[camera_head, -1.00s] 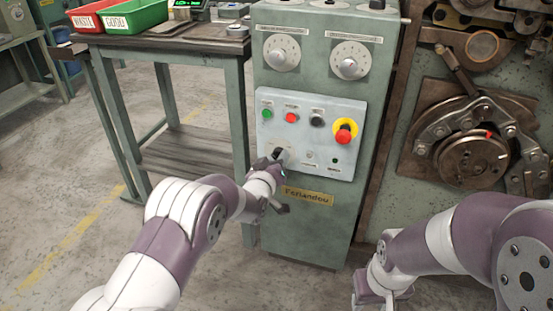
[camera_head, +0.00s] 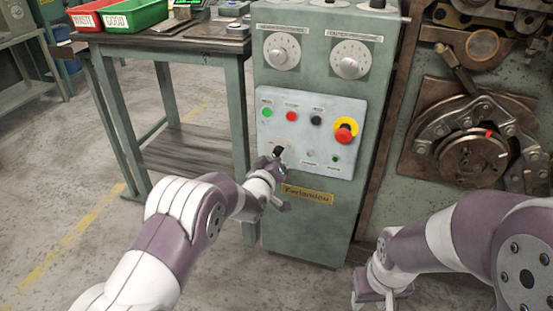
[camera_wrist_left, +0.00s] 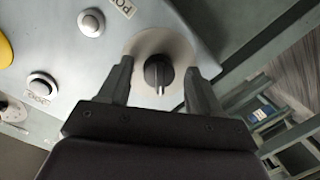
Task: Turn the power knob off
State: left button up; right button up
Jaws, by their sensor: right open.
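The black power knob (camera_wrist_left: 158,72) sits on a round pale plate on the control panel (camera_head: 266,138). In the left wrist view its white mark points toward the gripper. In the head view the knob (camera_head: 279,151) is partly hidden by my left gripper (camera_head: 273,164). That gripper is open, its two fingers (camera_wrist_left: 159,76) on either side of the knob, with a visible gap to each side. Whether the tips reach past the knob's face is hard to tell. My right gripper (camera_head: 378,298) is low at the right, away from the panel, open, partly cut off by the frame.
Above the knob are a green button (camera_head: 267,112), a red button (camera_head: 291,117), a black button (camera_head: 315,121) and a red emergency stop (camera_head: 344,132). Two dials (camera_head: 282,53) sit higher on the cabinet. A table (camera_head: 160,43) with bins stands left; heavy machinery (camera_head: 470,155) stands right.

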pick_arm(q)
jog(key=p+v, duration=0.4)
jog(key=v, duration=0.8)
jog(key=shift+s, duration=0.35)
jog(key=shift+a, duration=0.15)
